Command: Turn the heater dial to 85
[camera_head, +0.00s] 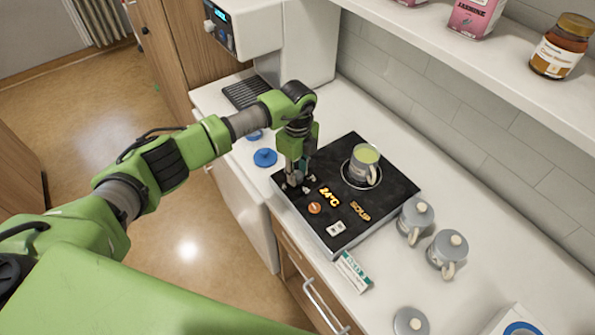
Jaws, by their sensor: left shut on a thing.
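The heater (392,205) is a flat black-topped unit on the white counter. Its orange display (329,196) appears to read 24°C, and orange lettering beside it reads SOUP. My left gripper (294,185) points down at the heater's left corner and is shut on the dial, which its fingers mostly hide. The dial's setting cannot be read. A grey mug (365,166) with green contents stands in the ring on the heater. My right gripper is not in view.
An orange round button (315,208) and a white switch (336,228) sit on the heater near my gripper. Two lidded grey mugs (415,220) (447,252) stand to its right. A small box (354,271) lies in front. Blue lids (265,157) lie left.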

